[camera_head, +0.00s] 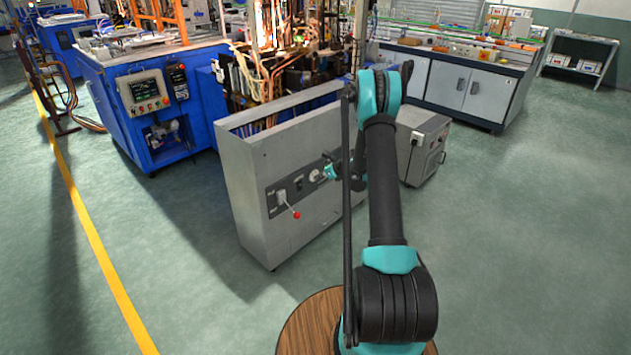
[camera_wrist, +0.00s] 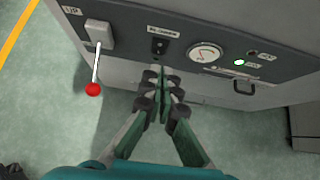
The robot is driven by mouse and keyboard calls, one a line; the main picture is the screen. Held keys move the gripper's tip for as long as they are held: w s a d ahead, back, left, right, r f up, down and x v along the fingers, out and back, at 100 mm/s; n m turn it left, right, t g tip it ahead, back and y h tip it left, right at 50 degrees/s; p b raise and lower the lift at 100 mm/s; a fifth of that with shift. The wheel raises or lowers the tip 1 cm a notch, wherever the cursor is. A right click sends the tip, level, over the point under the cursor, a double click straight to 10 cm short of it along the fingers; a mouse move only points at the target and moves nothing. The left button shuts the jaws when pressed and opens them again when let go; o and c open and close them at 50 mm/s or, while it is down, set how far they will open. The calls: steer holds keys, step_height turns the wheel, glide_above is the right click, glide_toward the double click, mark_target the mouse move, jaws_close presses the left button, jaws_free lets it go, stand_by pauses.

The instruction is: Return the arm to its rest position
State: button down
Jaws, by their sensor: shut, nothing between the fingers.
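My arm (camera_head: 384,180) reaches forward from its round wooden-topped base toward a grey metal cabinet (camera_head: 245,185). My gripper (camera_wrist: 162,85) is shut and empty in the wrist view, its fingertips in front of the cabinet's dark control panel (camera_wrist: 185,40). The panel carries a lever with a red knob (camera_wrist: 93,89), which also shows in the head view (camera_head: 297,215). The lever hangs downward, left of my fingers and apart from them. A round gauge (camera_wrist: 205,54) and a lit green lamp (camera_wrist: 238,62) are to the right.
A grey box unit (camera_head: 424,148) stands right of the cabinet. Blue machinery (camera_head: 150,105) is at the back left, and a workbench (camera_head: 460,85) at the back right. The green floor is open at left and right, with a yellow line (camera_head: 95,240) at left.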

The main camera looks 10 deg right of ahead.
steer(key=shift+s+r, duration=0.1)
steer(key=shift+r, duration=0.05)
steer(key=s+a+r+n+g+h, duration=0.1)
steer(key=s+a+r+n, duration=0.1)
steer(key=s+r+n, duration=0.65)
steer(key=s+a+r+n+g+h, duration=0.1)
steer(key=s+a+r+n+h, duration=0.1)
steer(key=s+r+n, duration=0.9)
steer(key=s+d+f+n+g+h, duration=0.1)
steer(key=s+n, duration=0.3)
steer(key=s, duration=1.1)
steer(key=s+d+f+n+h, duration=0.1)
steer(key=s+n, duration=0.4)
steer(key=s, duration=1)
steer(key=shift+s+d+f+g+h, duration=0.15)
steer(key=shift+s+d+g+h, duration=0.05)
steer(key=shift+s+g+h, duration=0.2)
